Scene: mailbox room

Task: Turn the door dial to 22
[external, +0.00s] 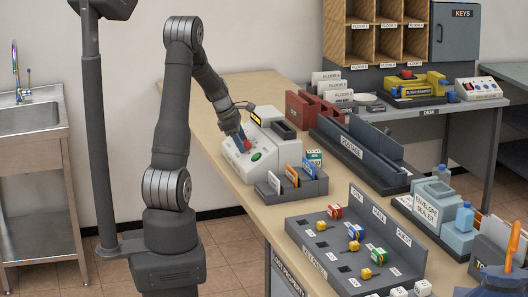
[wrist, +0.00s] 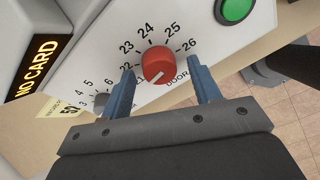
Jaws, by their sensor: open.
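The door dial (wrist: 158,65) is a red round knob on a white panel, ringed by numbers from the low twenties to 26. A pale mark on it points to the lower left, below the 22; the number there is partly hidden by a finger. The dial also shows small and red in the external view (external: 247,145). My gripper (wrist: 162,72) is open, its two blue fingers on either side of the dial with gaps visible. In the external view my gripper (external: 241,136) is angled down over the white machine (external: 285,146).
A green button (wrist: 236,9) lies beyond the right finger. A smaller grey dial (wrist: 101,99) sits by the left finger. A lit NO CARD display (wrist: 38,68) is at left. A card rack (external: 291,187) stands in front of the machine.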

